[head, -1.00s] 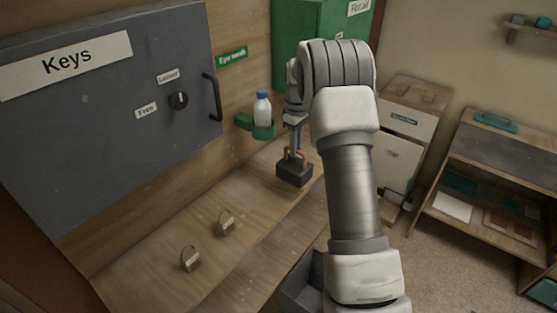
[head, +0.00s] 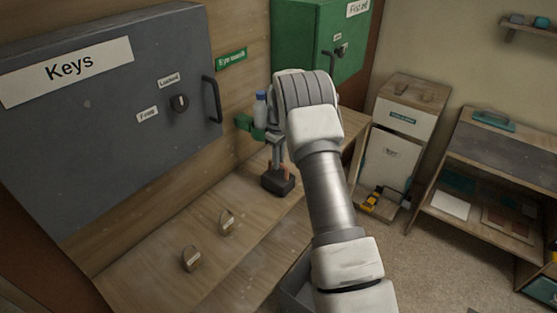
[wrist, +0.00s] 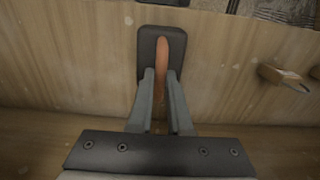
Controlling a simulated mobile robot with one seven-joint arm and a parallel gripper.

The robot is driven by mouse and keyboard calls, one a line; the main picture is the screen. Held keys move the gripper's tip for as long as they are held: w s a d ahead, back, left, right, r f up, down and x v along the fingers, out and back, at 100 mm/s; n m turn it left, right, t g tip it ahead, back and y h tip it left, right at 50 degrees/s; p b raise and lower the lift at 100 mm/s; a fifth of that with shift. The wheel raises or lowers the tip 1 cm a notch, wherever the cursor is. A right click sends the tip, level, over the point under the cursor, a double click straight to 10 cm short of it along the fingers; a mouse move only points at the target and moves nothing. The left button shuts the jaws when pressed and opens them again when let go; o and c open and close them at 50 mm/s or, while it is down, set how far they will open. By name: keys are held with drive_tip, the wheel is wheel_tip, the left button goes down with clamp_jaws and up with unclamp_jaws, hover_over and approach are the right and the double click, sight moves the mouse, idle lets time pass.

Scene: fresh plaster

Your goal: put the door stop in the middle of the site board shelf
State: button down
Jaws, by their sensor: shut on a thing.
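The door stop is a dark block (head: 278,183) with an orange-brown handle. My gripper (head: 282,163) is shut on that handle from above, with the block hanging below the fingers. In the wrist view the dark block (wrist: 148,40) shows around and beyond the fingertips (wrist: 161,78), with the handle between them. The site board shelf (head: 165,268) is the wooden ledge below the key cabinet. The block is over its far right part; I cannot tell whether it touches the wood.
Two padlocks (head: 227,222) (head: 191,259) stand on the shelf, left of the block. The grey key cabinet (head: 110,110) is above. A bottle (head: 260,108) in a green holder is behind my gripper. Bare wood lies between the block and the nearer padlock.

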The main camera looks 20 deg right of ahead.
drive_tip(key=shift+f, duration=0.1)
drive_tip(key=c, duration=0.8)
unclamp_jaws()
drive_tip(key=shift+c, duration=0.2)
